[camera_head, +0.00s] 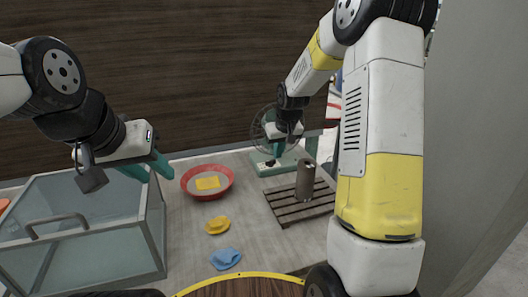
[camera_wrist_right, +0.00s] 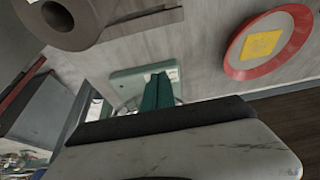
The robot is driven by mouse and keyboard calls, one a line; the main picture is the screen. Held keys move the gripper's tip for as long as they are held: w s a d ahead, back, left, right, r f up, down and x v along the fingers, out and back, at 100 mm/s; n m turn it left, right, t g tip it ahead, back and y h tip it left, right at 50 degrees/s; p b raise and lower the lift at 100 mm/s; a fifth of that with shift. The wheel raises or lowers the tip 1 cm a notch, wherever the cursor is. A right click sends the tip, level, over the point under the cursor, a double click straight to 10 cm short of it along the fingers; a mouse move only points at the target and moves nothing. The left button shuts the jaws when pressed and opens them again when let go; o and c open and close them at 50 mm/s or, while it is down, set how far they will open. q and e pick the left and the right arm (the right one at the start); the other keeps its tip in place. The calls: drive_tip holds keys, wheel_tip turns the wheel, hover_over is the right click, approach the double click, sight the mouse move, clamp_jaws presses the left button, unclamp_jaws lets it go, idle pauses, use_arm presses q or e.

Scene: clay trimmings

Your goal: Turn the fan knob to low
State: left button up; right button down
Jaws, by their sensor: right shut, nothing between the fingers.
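The fan (camera_head: 264,124) stands at the back of the table, with a round wire cage and a pale green base (camera_head: 290,160). The base also shows in the right wrist view (camera_wrist_right: 122,82). My right gripper (camera_head: 274,160) points down at the base, in front of the cage. In the right wrist view its green fingers (camera_wrist_right: 156,88) are together and empty over the base. The knob cannot be made out clearly, and contact cannot be told. My left gripper (camera_head: 150,170) hangs above the glass box at the left, its teal fingers apart and empty.
A red bowl (camera_head: 184,190) with a yellow cloth (camera_head: 208,183) sits left of the fan. A grey cylinder (camera_head: 305,180) stands on a slatted rack (camera_head: 290,208). A yellow piece (camera_head: 217,225) and a blue piece (camera_head: 226,258) lie in front. A glass box (camera_head: 150,230) fills the left.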

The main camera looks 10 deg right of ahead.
sight(270, 163)
drive_tip(key=x, duration=0.8)
drive_tip(key=shift+a+f, duration=0.1)
drive_tip(key=shift+f, duration=0.3)
drive_tip(key=w, duration=0.3)
drive_tip(key=shift+w+a+f, duration=0.1)
drive_tip(key=shift+a+f, duration=0.05)
drive_tip(key=shift+a, duration=0.15)
drive_tip(key=shift+w, duration=0.5)
